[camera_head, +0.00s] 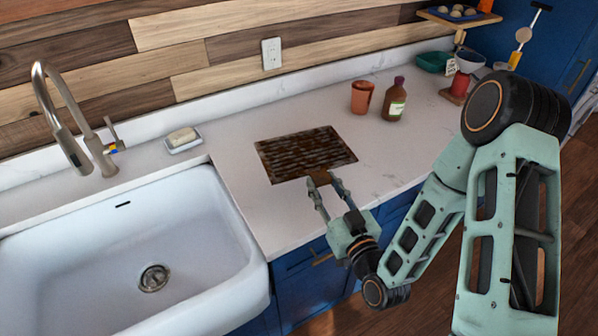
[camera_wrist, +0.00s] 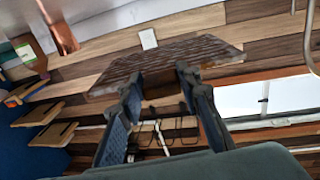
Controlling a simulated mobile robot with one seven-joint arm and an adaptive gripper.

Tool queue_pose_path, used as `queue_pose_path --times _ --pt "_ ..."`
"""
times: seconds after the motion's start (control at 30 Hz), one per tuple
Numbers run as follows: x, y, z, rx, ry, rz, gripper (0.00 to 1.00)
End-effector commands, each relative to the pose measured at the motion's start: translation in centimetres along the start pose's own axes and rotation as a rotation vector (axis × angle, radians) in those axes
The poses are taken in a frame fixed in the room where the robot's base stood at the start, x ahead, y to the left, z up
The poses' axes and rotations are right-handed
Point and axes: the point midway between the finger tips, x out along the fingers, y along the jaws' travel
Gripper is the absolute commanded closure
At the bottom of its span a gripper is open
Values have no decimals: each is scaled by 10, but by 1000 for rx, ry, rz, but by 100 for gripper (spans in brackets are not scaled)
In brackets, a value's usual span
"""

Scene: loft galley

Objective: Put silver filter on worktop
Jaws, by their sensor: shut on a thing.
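The filter (camera_head: 300,150) is a flat, dark brownish mesh panel with a small brown tab on its near edge. It also shows in the wrist view (camera_wrist: 180,58), tilted in the picture against the plank wall. My gripper (camera_head: 322,184) is shut on the tab, with one finger on each side; the fingers show in the wrist view (camera_wrist: 160,85). The filter is over the white worktop (camera_head: 240,205), right of the sink. In the wrist view it appears held clear above the surface. The exact gap cannot be told.
A white sink (camera_head: 225,235) with a tap (camera_head: 65,110) is at left, a soap dish (camera_head: 183,145) behind it. A copper cup (camera_head: 362,98) and brown bottle (camera_head: 395,103) stand behind right. Bowls (camera_head: 434,62) are farther right. Worktop around the filter is bare.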

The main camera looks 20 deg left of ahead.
Motion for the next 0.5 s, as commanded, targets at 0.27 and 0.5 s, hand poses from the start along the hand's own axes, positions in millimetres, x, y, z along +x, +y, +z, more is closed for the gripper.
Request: queue_pose_path --times 0.27,0.5 --pt "-15 -78 -3 0 4 -156 97" --pt "-8 -71 8 -5 9 -165 97"
